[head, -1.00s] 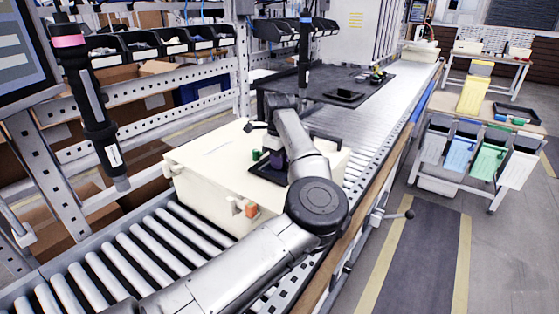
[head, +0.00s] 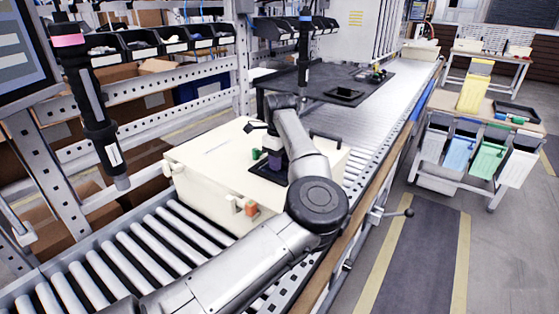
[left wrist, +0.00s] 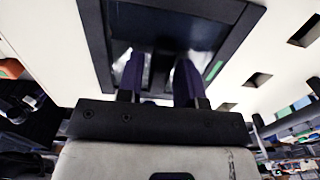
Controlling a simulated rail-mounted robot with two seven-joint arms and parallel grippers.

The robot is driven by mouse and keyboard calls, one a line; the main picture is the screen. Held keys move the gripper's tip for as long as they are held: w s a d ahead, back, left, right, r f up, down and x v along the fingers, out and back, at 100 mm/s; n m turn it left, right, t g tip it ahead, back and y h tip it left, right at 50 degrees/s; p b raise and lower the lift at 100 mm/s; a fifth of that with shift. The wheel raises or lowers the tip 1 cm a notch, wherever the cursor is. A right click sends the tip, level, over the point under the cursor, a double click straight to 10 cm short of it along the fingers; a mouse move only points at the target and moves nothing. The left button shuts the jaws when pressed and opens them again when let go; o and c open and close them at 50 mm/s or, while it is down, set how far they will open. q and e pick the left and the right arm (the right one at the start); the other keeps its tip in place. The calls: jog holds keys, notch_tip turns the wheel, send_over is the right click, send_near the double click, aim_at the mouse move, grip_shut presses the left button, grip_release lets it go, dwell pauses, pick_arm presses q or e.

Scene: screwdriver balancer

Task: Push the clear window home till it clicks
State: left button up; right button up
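A cream housing (head: 215,165) lies on the roller conveyor with a black window frame (head: 266,174) on its top. In the left wrist view the black frame (left wrist: 97,40) surrounds a dark, glossy pane, the clear window (left wrist: 165,30), which shows light reflections. My left gripper (head: 275,162) is over the frame, pointing down. In the left wrist view its two purple fingers (left wrist: 160,66) stand apart with nothing seen between them. Their tips reach the near part of the pane; I cannot tell whether they touch it. My arm hides part of the frame in the head view. My right gripper is out of view.
A black screwdriver (head: 100,120) hangs at left. A dark mat (head: 300,92) with a black tray (head: 344,93) lies behind. Bare rollers (head: 130,250) show in front.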

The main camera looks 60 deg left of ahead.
pick_arm(q)
jog(key=shift+o, duration=1.1)
jog(key=shift+r, duration=0.1)
notch_tip(320, 180, up, 14)
jog(key=p, duration=0.4)
jog(key=shift+f, duration=0.2)
